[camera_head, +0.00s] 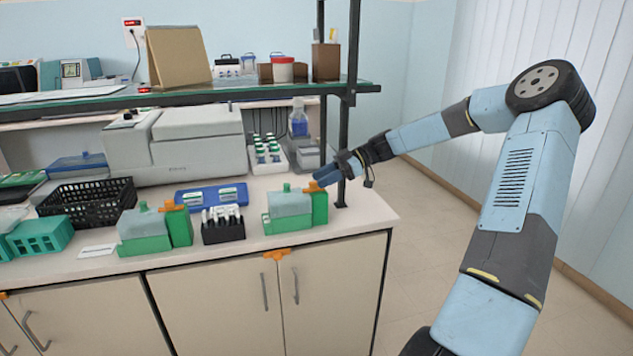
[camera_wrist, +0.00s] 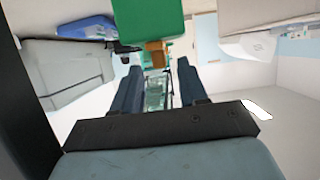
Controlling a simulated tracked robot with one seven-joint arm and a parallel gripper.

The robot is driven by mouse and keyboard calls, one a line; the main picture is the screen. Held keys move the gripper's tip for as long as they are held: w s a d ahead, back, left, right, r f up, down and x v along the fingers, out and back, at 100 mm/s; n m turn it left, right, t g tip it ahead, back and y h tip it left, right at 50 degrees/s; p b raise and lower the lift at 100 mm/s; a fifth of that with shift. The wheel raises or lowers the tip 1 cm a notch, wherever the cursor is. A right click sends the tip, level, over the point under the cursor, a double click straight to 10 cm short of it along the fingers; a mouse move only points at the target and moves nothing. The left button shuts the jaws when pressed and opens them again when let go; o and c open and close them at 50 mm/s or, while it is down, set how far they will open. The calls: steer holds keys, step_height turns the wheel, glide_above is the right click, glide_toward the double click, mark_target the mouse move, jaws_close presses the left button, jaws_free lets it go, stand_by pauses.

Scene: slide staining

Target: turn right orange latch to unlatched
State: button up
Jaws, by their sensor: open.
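The right orange latch (camera_head: 312,186) sits at the top of the tall green part (camera_head: 320,207) of the right-hand green device. In the wrist view the orange latch (camera_wrist: 155,50) shows just below the green block (camera_wrist: 148,18), in line with the gap between my fingers. My gripper (camera_head: 324,175) is open and reaches in from the right at the latch's height, very close to it. The wrist view shows both blue fingers apart (camera_wrist: 158,75). I cannot tell whether they touch the latch. A similar orange latch (camera_head: 170,205) is on the left green device (camera_head: 144,229).
A dark shelf post (camera_head: 342,150) stands right beside my gripper, under the glass shelf (camera_head: 200,92). A black rack (camera_head: 223,231) stands between the devices. Another orange piece (camera_head: 277,254) is on the cabinet front. The counter's right corner is clear.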

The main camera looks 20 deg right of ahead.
steer(key=shift+x, duration=1.05)
steer(key=shift+c, duration=0.3)
jaws_close()
steer(key=shift+a, duration=0.25)
steer(key=shift+d, duration=0.25)
